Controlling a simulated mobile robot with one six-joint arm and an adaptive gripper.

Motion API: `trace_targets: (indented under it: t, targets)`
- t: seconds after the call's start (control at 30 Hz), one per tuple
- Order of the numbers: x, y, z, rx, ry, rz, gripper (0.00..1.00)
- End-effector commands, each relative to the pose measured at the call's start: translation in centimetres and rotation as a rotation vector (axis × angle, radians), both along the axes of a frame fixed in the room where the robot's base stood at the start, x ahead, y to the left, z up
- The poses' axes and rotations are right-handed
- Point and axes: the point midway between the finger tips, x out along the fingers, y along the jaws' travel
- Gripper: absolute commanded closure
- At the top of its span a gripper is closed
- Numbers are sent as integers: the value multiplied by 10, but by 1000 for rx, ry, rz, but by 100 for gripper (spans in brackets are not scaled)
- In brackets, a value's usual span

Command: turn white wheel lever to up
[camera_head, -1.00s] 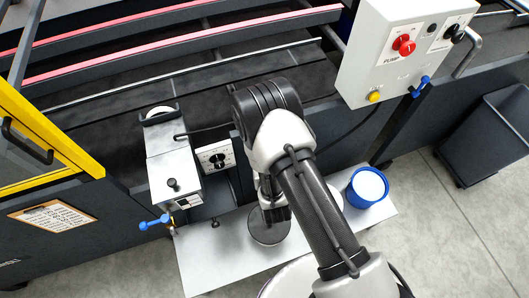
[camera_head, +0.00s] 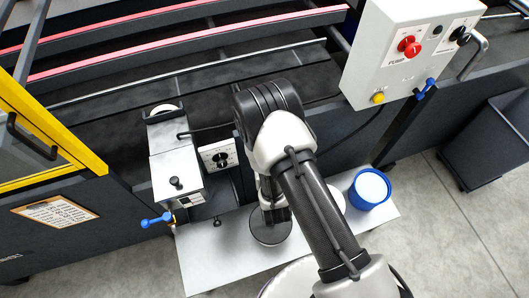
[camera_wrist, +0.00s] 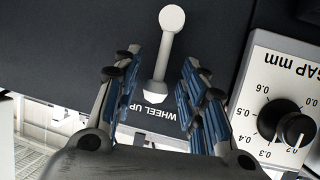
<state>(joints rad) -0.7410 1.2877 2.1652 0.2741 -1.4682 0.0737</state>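The white wheel lever (camera_wrist: 163,62) shows in the wrist view as a pale rod with a round knob. Its knob points to the top of the picture, and its lower end sits beside a "WHEEL UP" label (camera_wrist: 153,112). My gripper (camera_wrist: 158,65) is open, with one finger on each side of the rod. Gaps show between the rod and both fingers, and the knob lies beyond the fingertips. In the head view my gripper (camera_head: 268,195) is partly hidden under my arm, and I cannot make out the lever there.
A gap dial (camera_wrist: 284,122) with a black knob is close to the right finger. In the head view, a glue unit (camera_head: 178,165) is left of my arm. A blue tub (camera_head: 369,188) stands on the pale platform (camera_head: 215,262), and a pump control box (camera_head: 405,60) is at upper right.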

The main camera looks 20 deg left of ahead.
Motion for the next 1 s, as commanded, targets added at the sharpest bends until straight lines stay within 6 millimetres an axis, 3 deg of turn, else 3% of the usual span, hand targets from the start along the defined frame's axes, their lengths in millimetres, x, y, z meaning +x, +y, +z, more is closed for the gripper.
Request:
trace_targets:
  t: [0.23,0.63,1.0]
  targets:
    - [-7,-3,3,0,0,1,61]
    - [-57,-26,26,-1,2,1,61]
    - [-62,-30,30,0,0,0,61]
